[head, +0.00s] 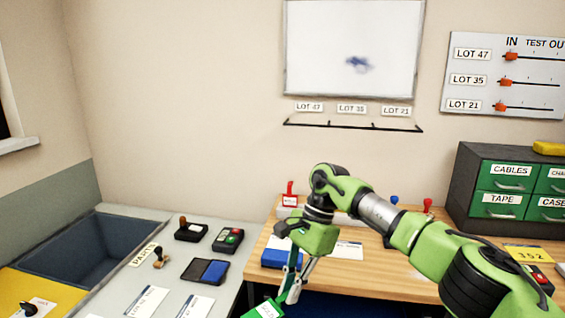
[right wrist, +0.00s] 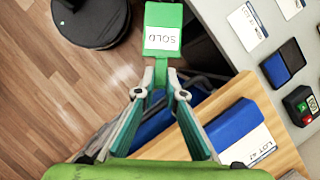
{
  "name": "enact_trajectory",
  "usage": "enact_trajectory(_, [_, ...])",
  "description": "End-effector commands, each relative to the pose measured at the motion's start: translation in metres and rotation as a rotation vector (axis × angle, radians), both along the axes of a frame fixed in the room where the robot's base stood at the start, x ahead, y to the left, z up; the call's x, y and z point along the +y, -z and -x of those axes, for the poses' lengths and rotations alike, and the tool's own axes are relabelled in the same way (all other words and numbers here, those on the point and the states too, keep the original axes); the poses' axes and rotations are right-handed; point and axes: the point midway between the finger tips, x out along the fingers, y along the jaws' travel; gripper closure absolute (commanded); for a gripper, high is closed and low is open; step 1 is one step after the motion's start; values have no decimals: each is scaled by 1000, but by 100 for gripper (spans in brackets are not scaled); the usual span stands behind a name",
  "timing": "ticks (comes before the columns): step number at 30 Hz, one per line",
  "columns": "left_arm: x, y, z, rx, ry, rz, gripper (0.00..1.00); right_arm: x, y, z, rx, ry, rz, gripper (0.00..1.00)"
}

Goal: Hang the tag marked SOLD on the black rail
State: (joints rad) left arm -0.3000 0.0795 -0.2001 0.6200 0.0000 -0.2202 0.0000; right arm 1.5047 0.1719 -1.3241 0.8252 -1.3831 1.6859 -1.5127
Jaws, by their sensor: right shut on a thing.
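The green tag with a white SOLD label (right wrist: 162,28) is held in my right gripper (right wrist: 160,85), with its label facing the wrist camera and the lettering upside down there. In the head view the right gripper (head: 291,285) points down at the front edge of the wooden bench, with part of the green tag (head: 265,309) at the bottom edge. The black rail (head: 352,126) is on the back wall under the whiteboard, below the labels LOT 47, LOT 35 and LOT 21. The gripper is well below and in front of it. My left gripper is not in view.
A red tag stand (head: 289,195) stands at the back of the wooden bench (head: 405,283). A blue box (head: 279,258) lies near the gripper. The grey counter (head: 215,272) at left holds stamps, card readers and cards. A green drawer cabinet (head: 500,190) stands at right.

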Motion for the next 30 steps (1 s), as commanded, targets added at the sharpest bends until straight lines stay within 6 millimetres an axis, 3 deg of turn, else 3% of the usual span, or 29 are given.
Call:
enact_trajectory(3, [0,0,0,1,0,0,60,-30,8,26,1,-146,2,100])
enact_trajectory(18, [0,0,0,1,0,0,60,-132,31,153,1,-709,-1,100])
enact_trajectory(24, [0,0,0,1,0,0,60,-159,35,197,-1,-864,-2,100])
enact_trajectory(30, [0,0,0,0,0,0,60,-171,36,219,-1,-938,-2,100])
